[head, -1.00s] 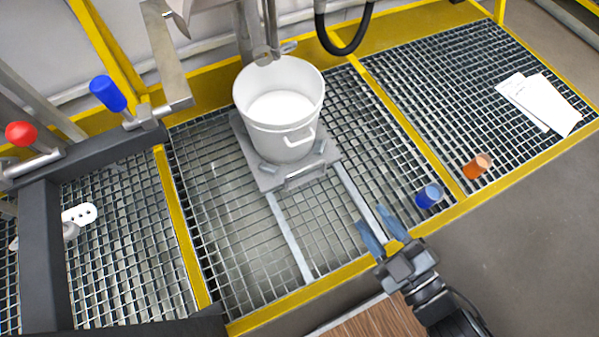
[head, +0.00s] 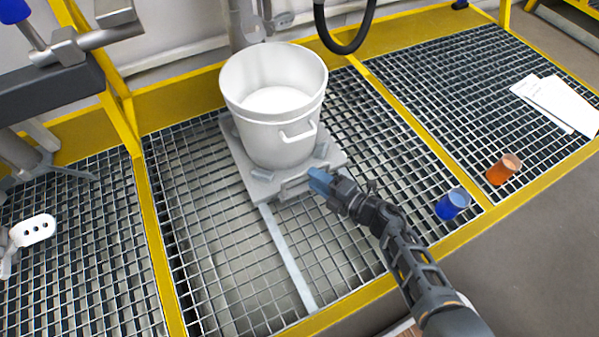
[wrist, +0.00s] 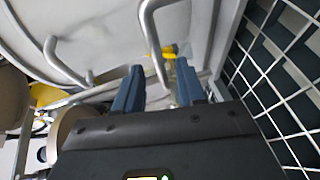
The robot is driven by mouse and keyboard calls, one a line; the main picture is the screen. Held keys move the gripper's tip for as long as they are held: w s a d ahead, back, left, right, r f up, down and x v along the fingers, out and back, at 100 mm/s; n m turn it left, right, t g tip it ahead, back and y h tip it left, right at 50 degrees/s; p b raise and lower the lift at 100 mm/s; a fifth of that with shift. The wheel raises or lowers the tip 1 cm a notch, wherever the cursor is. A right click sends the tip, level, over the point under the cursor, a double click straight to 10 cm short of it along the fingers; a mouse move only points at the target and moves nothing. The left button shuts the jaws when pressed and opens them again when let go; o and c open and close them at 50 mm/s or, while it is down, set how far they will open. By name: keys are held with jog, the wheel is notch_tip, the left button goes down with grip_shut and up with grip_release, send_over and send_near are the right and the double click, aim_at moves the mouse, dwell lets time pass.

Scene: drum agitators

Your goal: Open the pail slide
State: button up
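The pail slide (head: 244,163) is a grey metal tray at the back of its rails, with a white pail (head: 272,110) standing upright on it. Its front handle is partly hidden by my gripper (head: 320,182), which is at the slide's front edge. In the wrist view, the bent metal handle (wrist: 154,42) is close to my blue fingers (wrist: 158,88). The fingers are apart, with part of the handle showing near the gap between them. I cannot tell whether they touch it.
A pale rail (head: 288,258) runs forward over the grating from the slide. A blue cup (head: 452,204) and an orange cup (head: 503,169) stand right of my arm. White papers (head: 558,103) lie farther right. A yellow frame borders the grating. The grating before the slide is clear.

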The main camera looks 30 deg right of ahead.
jog(key=b, duration=0.2)
send_over(300, 182)
jog(key=shift+a+f, duration=0.1)
jog(key=shift+f, duration=0.45)
jog(key=shift+c, duration=0.4)
grip_shut()
